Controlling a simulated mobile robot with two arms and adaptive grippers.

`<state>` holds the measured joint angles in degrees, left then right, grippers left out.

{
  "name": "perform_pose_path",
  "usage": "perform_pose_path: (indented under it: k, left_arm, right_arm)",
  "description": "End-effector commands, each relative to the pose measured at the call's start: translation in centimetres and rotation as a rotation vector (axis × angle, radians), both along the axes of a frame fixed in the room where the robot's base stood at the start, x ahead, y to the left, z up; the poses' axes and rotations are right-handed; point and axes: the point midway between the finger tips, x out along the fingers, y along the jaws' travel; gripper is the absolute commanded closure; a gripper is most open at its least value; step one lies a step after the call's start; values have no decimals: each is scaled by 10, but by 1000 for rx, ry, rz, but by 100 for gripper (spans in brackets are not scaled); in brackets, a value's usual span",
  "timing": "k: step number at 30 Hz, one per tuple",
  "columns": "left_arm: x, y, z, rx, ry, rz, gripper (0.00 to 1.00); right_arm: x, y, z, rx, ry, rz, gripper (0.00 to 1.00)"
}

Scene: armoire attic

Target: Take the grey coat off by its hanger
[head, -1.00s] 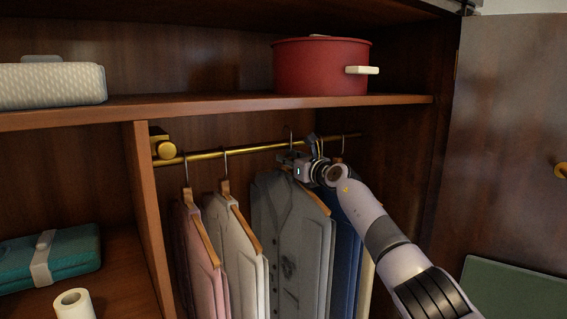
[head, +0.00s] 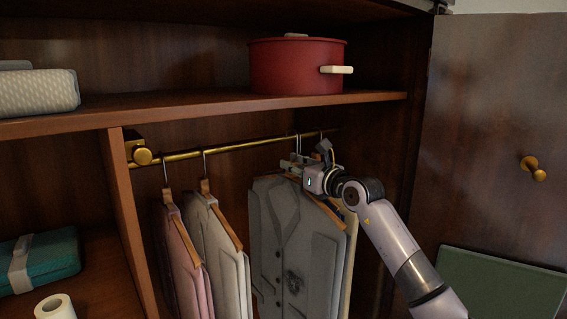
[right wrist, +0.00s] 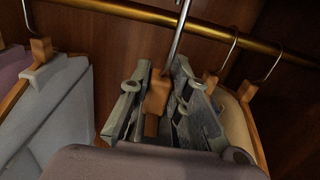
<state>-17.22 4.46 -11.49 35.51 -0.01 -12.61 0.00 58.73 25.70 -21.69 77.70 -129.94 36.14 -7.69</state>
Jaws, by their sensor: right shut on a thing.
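The grey coat (head: 283,245) hangs on a wooden hanger (head: 328,212) below the brass rail (head: 245,147) in the armoire. My right gripper (head: 297,164) is at the top of this hanger. In the right wrist view my right gripper (right wrist: 160,100) is shut on the hanger's wooden neck (right wrist: 157,88). Its metal hook (right wrist: 180,30) rises in front of the rail and leaves the picture, so I cannot tell whether it still rests on the rail. My left gripper is not in view.
A white coat (head: 218,245) and a pink coat (head: 178,255) hang to the left. A cream garment (head: 350,255) shows behind the grey coat's right edge. A red pot (head: 297,68) stands on the shelf (head: 200,103) above. The door (head: 490,130) stands open at right.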

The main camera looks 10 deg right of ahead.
Motion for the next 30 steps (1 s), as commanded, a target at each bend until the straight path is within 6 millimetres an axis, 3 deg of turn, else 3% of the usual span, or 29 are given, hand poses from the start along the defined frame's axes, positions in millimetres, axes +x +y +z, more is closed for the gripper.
perform_pose_path:
  k: [30]
  left_arm:
    - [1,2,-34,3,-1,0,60]
  right_arm:
    - [-135,-56,2,-2,-11,-1,100]
